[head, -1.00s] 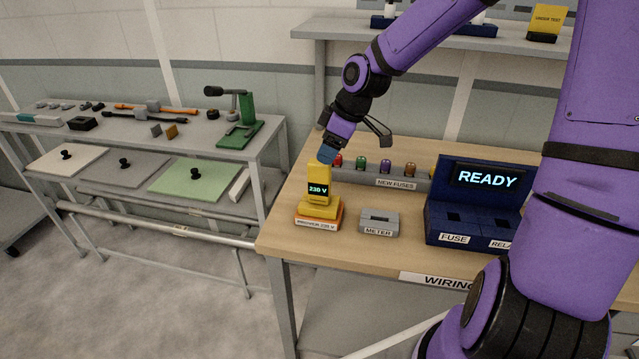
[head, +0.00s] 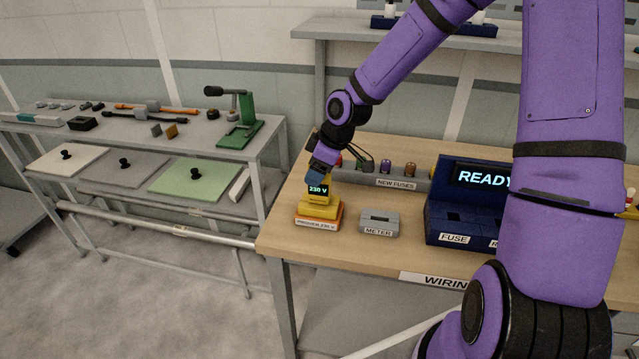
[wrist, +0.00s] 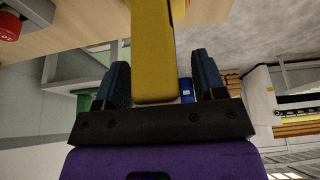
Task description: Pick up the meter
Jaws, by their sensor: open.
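The yellow meter (head: 319,199) stands upright in an orange and yellow base (head: 316,222) on the wooden bench, its small screen reading 230 V. My gripper (head: 319,174) is at the top of the meter, pointing down. In the wrist view the yellow meter body (wrist: 153,55) lies between the two dark blue fingers of my gripper (wrist: 163,82). The meter's top is partly hidden by my gripper in the head view.
A grey holder labelled METER (head: 379,222) sits empty to the right of the base. Behind is a NEW FUSES rack (head: 397,183) with coloured fuses. A blue READY panel (head: 462,210) stands further right. The bench's front strip is clear.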

